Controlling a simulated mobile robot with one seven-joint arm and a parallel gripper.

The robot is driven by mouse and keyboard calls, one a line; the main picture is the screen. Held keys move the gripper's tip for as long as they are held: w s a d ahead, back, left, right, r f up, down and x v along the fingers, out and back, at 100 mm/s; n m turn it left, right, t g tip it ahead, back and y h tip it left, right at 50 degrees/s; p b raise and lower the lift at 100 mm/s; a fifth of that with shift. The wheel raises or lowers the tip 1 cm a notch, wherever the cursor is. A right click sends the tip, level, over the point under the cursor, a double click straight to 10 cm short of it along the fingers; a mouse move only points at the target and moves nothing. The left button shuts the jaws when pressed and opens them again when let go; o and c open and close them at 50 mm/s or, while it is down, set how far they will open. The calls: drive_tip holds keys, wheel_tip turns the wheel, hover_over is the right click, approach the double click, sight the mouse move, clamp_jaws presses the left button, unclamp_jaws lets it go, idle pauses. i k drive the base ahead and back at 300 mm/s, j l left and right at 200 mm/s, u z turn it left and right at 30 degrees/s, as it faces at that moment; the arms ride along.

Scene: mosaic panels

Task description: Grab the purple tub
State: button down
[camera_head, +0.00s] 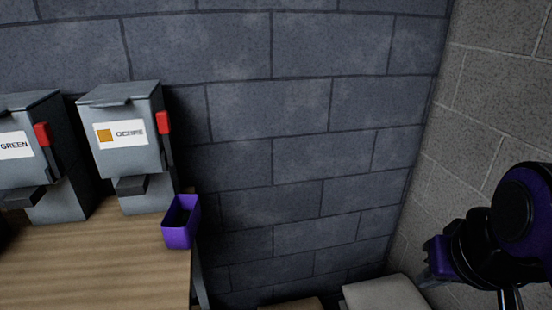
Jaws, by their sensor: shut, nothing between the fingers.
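The purple tub (180,225) is a small open-topped box at the right edge of the wooden table, near its corner. It looks upright, and its dark inside shows from above. My gripper (427,279) is at the right of the view, at the end of my black and purple arm. It is shut and empty, well to the right of the tub and apart from it. My arm hides part of the gripper.
Two grey dispensers with red levers stand on the wooden table (90,270), labelled GREEN (18,145) and OCHRE (122,133). A block wall is behind; another wall is at right. Low pale objects (385,293) lie below, between table and arm.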

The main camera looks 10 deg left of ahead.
sight(179, 226)
drive_tip(key=i+u, duration=0.2)
drive_tip(key=u, duration=0.15)
drive_tip(key=i+l+u, duration=0.15)
drive_tip(key=u, duration=0.2)
drive_tip(key=i+l+u, duration=0.15)
drive_tip(key=u, duration=0.2)
